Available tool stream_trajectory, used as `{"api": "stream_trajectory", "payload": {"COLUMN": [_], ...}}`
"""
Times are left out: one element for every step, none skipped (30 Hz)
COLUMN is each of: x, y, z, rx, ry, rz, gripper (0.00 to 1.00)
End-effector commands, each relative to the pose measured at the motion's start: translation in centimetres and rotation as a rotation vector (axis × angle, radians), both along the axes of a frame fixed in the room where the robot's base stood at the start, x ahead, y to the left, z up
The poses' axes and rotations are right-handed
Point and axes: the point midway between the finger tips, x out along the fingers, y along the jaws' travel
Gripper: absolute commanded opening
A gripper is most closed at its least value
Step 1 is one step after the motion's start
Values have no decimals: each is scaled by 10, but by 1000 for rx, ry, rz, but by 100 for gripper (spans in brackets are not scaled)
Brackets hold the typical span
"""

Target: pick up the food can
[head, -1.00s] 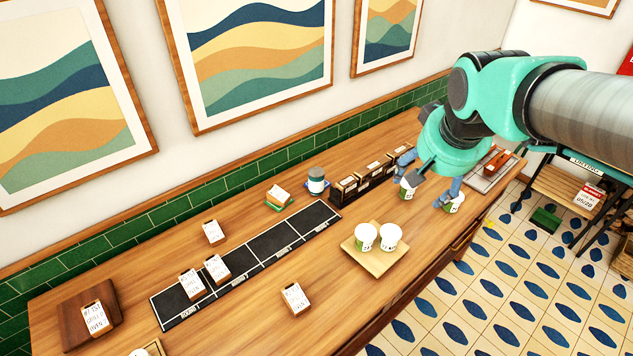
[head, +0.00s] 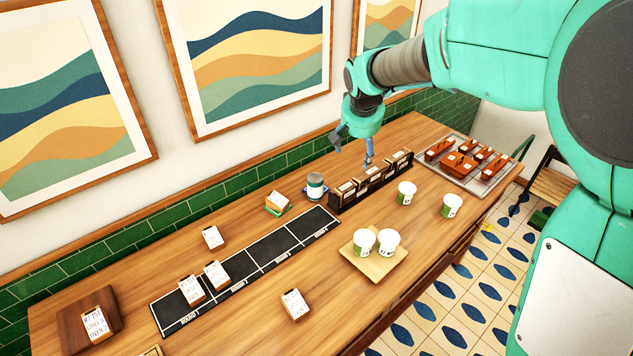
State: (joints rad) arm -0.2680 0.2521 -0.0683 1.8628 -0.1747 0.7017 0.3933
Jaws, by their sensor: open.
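The food can looks to be the small white and grey-blue can (head: 315,186) standing upright on a blue base near the back of the wooden counter. My gripper (head: 353,152) is open and empty, with its fingers pointing down. It is above and to the right of the can in the picture, over the back of the dark box rack, and apart from the can. The can is in full view.
The dark rack (head: 371,183) of small boxes stands just right of the can. A small stack with a green base (head: 278,203) is to its left. White cups stand on a wooden tray (head: 373,268) and on the counter. A black strip (head: 250,266) lies in front.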

Motion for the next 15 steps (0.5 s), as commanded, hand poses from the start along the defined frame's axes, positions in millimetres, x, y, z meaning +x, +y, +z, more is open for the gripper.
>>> {"api": "stream_trajectory", "payload": {"x": [11, 18, 26, 31, 37, 45, 50, 56, 63, 68, 74, 80, 85, 90, 96], "y": [9, 14, 20, 26, 31, 37, 42, 47, 54, 60, 65, 72, 77, 82, 89], "z": [-10, -15, -22, -27, -33, -39, -46, -51, -59, -66, -71, -80, -86, -93, -102], "rx": [-1, -2, -2, -2, -2, -1, -2, -1, -1, -2, -1, -1, -2, -2, -2], "ry": [4, 6, 6, 7, 8, 9, 11, 11, 12, 14, 13, 15, 15, 16, 18], "rz": [3, 2, 4, 5, 5, 6, 5, 5, 6, 7, 7, 8, 9, 10, 10], "gripper": [71, 71, 71, 71, 71, 71, 71, 71, 71, 71, 71, 71, 71, 71, 71]}}
